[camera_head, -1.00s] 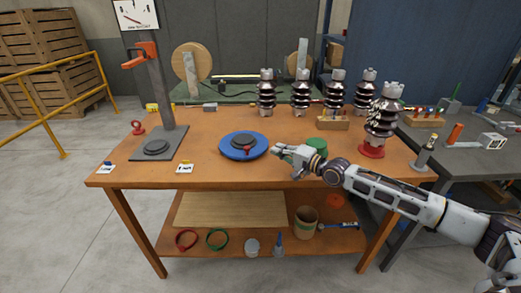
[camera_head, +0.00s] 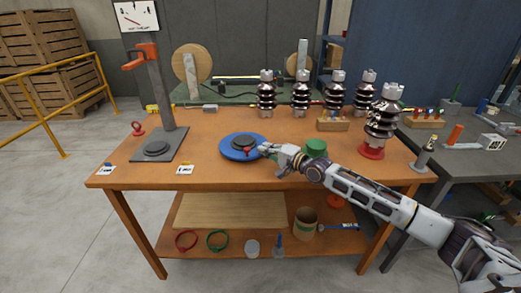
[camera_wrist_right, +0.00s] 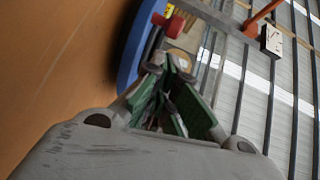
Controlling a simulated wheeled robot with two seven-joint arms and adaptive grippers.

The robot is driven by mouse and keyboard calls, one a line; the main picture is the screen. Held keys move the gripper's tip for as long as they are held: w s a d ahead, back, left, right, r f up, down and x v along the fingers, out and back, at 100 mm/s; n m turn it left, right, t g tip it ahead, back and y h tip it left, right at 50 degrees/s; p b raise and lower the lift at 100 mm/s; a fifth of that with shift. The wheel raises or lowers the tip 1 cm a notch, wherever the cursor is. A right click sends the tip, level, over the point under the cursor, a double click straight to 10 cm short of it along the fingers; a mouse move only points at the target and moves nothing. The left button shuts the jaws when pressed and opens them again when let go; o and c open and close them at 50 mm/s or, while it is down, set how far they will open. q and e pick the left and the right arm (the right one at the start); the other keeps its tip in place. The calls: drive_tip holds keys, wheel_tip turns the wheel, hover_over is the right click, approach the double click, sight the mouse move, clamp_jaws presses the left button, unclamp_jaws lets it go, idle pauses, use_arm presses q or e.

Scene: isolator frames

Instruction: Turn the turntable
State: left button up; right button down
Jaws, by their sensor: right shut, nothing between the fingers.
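The turntable (camera_head: 228,152) is a blue disc with a dark round centre, lying on the orange-brown workbench. A small red knob (camera_head: 247,150) stands near its right front side. My right gripper (camera_head: 262,149) is shut and empty at the turntable's right edge, very close to the knob; I cannot tell whether they touch. In the right wrist view the blue rim (camera_wrist_right: 136,45) and the red knob (camera_wrist_right: 168,20) show just beyond the fingers (camera_wrist_right: 166,75). My left gripper is not in view.
A green round piece (camera_head: 315,148) sits just behind my right forearm. A brown insulator on a red base (camera_head: 371,152) stands to the right. A grey press-like stand (camera_head: 168,95) is at the left. The bench front between the stand and turntable is mostly clear.

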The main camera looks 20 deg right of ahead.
drive_tip(key=shift+w+a+f, duration=0.1)
drive_tip(key=shift+w+a, duration=0.1)
drive_tip(key=shift+a, duration=0.5)
drive_tip(key=shift+w+a, duration=0.1)
drive_tip(key=shift+a, duration=0.2)
use_arm(q)
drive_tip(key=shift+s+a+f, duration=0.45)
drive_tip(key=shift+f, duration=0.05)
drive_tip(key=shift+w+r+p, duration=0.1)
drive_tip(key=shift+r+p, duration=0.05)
drive_tip(key=shift+p, duration=0.15)
use_arm(e)
drive_tip(key=shift+a, duration=0.15)
drive_tip(key=shift+a+p, duration=0.3)
drive_tip(key=shift+p, duration=0.2)
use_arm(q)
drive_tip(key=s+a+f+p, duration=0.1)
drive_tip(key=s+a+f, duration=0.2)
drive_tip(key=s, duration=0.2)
use_arm(e)
drive_tip(key=shift+a+f, duration=0.1)
drive_tip(key=shift+a, duration=0.55)
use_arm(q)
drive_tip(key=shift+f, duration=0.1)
